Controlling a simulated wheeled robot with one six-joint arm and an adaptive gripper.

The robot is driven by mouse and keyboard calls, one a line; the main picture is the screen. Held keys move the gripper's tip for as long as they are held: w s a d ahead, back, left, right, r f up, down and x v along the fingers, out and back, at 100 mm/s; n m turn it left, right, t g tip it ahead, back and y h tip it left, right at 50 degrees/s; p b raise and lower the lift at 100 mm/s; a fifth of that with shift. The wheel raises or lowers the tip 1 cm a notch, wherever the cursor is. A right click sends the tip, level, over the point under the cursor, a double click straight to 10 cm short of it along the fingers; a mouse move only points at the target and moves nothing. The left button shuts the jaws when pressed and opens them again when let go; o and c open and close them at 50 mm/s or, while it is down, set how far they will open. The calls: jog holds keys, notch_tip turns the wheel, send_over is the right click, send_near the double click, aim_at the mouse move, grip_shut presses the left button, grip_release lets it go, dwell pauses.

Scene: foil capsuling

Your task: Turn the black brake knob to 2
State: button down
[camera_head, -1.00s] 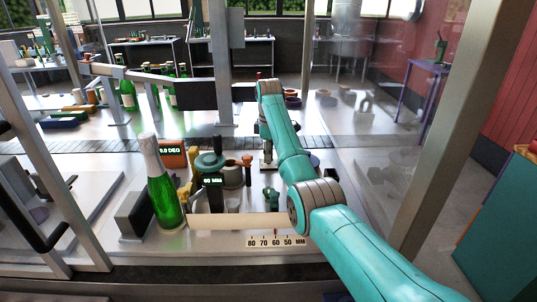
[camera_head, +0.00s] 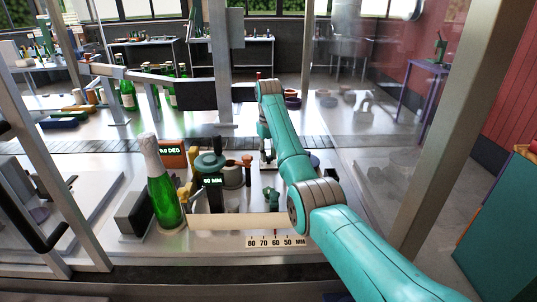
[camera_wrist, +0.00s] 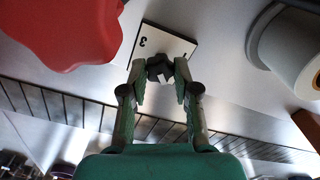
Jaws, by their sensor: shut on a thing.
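The black brake knob (camera_wrist: 160,68) sits on a white plate (camera_wrist: 172,42) in the wrist view. A digit 3 shows upside down on the plate, with a partly hidden mark near the right finger. My gripper (camera_wrist: 159,78) has its two green fingers closed on the knob, one on each side. I cannot tell which number the knob points to. In the head view my gripper (camera_head: 268,160) is low over the bench at the far end of my teal arm, and the knob is too small to make out there.
A red lobed object (camera_wrist: 65,25) is left of the plate and a white-grey cylinder (camera_wrist: 290,50) is right of it. In the head view a green bottle (camera_head: 164,190) with a foil top stands left, near a display reading 60 MM (camera_head: 212,181). A glass panel stands right.

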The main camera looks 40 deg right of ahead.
jog(key=m, duration=0.4)
jog(key=shift+m, duration=2.2)
jog(key=c, duration=0.9)
grip_release()
jog(key=shift+o, duration=0.2)
